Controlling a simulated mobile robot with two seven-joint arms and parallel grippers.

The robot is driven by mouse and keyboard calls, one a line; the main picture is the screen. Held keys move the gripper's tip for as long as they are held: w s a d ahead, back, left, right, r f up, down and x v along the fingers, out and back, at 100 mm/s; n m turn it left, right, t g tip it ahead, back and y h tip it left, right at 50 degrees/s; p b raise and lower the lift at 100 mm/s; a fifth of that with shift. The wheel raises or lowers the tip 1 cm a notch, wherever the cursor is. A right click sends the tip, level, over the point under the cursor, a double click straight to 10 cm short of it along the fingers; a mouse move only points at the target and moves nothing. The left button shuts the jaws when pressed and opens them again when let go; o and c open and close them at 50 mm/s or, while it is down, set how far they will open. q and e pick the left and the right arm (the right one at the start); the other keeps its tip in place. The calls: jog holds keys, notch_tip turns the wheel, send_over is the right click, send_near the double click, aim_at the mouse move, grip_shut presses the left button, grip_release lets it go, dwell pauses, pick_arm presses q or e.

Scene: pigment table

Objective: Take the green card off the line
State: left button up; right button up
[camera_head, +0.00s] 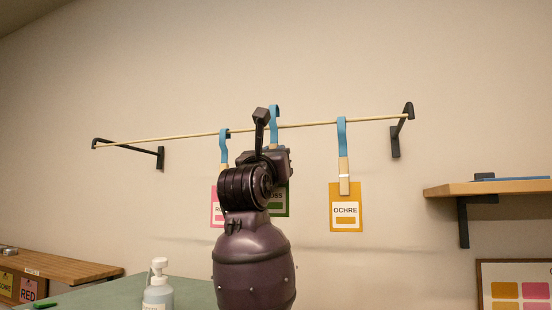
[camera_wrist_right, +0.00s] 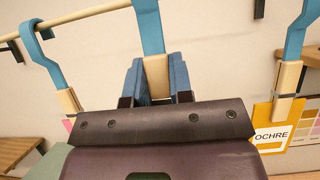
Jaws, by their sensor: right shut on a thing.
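The green card (camera_head: 282,203) hangs from the middle blue hook (camera_head: 274,112) on the line (camera_head: 305,124); my right arm hides most of it in the head view, and it does not show in the wrist view. In the wrist view my right gripper (camera_wrist_right: 157,88) has its blue fingers on either side of the pale wooden peg (camera_wrist_right: 156,68) under that blue hook and is shut on it. The hook still loops over the line. My left gripper is in neither view.
A pink card (camera_head: 215,210) hangs close to the left and an ochre card (camera_head: 345,190) to the right. A shelf (camera_head: 490,187) is at the right, a wooden bench (camera_head: 60,264) at the left. A pump bottle (camera_head: 158,290) stands on the green table (camera_head: 195,291).

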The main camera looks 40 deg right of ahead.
jog(key=s+a, duration=0.4)
jog(key=a, duration=0.5)
jog(key=shift+s, duration=0.35)
dwell(1.4)
jog(key=shift+a, duration=0.1)
dwell(0.8)
